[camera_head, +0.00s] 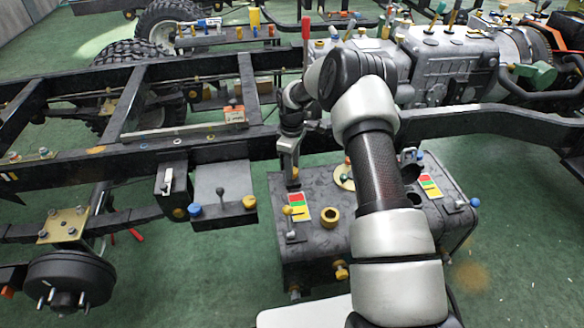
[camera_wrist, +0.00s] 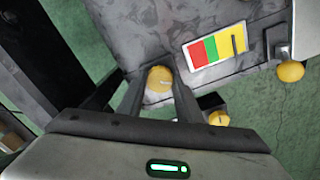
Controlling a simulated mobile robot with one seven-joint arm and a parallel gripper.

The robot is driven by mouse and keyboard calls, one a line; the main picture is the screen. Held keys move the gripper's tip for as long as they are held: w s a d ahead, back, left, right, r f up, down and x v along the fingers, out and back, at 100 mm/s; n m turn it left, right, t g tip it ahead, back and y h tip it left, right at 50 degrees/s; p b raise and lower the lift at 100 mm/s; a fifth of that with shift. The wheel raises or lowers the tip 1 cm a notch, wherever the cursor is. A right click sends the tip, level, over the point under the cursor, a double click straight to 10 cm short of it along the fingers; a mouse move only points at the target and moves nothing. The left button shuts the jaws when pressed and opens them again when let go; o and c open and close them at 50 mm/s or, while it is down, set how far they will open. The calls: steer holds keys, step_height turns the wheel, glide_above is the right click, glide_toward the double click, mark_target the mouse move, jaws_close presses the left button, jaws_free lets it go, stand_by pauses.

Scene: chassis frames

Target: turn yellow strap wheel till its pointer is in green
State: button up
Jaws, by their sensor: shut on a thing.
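A yellow wheel or knob (camera_wrist: 159,79) sits between the fingers of my gripper (camera_wrist: 158,92) in the wrist view. The fingers are shut on it from both sides. In the head view my gripper (camera_head: 291,183) points down at the left part of the dark tank's top and hides the wheel. Beside the wheel is a gauge plate (camera_wrist: 204,50) with red, green and yellow bands. A dark pointer bar (camera_wrist: 235,43) lies over the yellow band, apart from the green one. The plate also shows in the head view (camera_head: 299,201).
The dark tank (camera_head: 325,255) carries a brass ring (camera_head: 330,217), small yellow-knobbed levers and a second gauge plate (camera_head: 430,186) to the right. A black frame rail (camera_head: 215,152) runs close behind my gripper. Open green floor (camera_head: 505,250) lies right of the tank.

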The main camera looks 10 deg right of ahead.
steer(key=shift+m+b, duration=0.35)
steer(key=shift+m, duration=1.85)
steer(key=o, duration=1)
steer(key=shift+o, duration=0.2)
step_height(320, 180, up, 18)
steer(key=p, duration=0.3)
steer(key=shift+f, duration=0.25)
